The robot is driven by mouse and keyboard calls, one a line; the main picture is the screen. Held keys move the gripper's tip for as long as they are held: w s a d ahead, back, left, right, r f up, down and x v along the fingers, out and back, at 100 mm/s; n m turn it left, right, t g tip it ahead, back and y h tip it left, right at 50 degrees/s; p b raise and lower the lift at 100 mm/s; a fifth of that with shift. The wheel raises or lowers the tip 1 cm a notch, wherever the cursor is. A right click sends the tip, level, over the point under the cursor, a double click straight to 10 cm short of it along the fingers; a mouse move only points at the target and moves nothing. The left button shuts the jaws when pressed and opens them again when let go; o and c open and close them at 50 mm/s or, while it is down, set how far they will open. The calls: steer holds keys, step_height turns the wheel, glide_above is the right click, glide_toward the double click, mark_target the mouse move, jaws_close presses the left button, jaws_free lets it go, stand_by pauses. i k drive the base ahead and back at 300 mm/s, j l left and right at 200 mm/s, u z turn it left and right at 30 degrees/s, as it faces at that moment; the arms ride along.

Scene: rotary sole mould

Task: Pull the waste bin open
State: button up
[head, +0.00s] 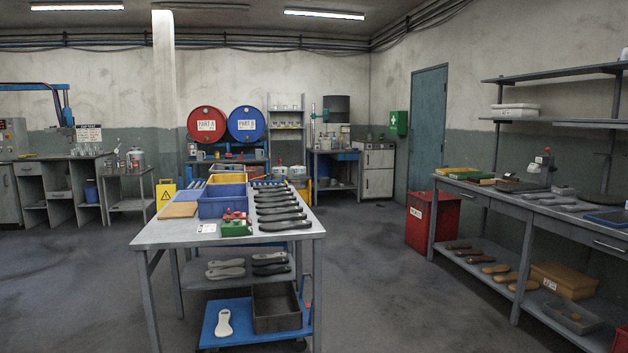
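A red bin (431,222) with a small white label stands on the floor right of the middle, beside the left end of the right-hand workbench. The label is too small to read for certain. Its top looks closed, and I see no clear handle on it. The bench leg stands in front of part of its right side. Part of another red object (621,341) shows at the bottom right edge, mostly cut off. My gripper is not in view.
A grey table (160,236) with dark soles and bins stands in front, above a blue cart (250,335). The right-hand workbench (500,202) runs along the wall. Open floor (390,290) lies between them. A blue-green door (427,130) is behind the bin.

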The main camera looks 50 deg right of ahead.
mark_target(249, 177)
steer(key=z, duration=1.25)
steer(key=i+l+z, duration=0.3)
steer(key=i+z, duration=0.15)
steer(key=i, duration=0.2)
steer(key=i+z, duration=0.3)
steer(key=i, duration=0.2)
steer(key=i+j+z, duration=0.15)
steer(key=i+z, duration=0.3)
steer(key=i, duration=0.7)
steer(key=i+z, duration=0.3)
steer(key=i, duration=0.95)
steer(key=i+l+u, duration=0.1)
steer(key=i+u, duration=0.15)
steer(key=i, duration=0.95)
steer(key=i+u, duration=0.3)
steer(key=i, duration=0.25)
steer(key=i+u, duration=0.35)
steer(key=i, duration=0.2)
steer(key=i+u, duration=0.2)
steer(key=i, duration=0.4)
steer(key=i+l+u, duration=0.2)
steer(key=i, duration=0.4)
steer(key=j, duration=0.1)
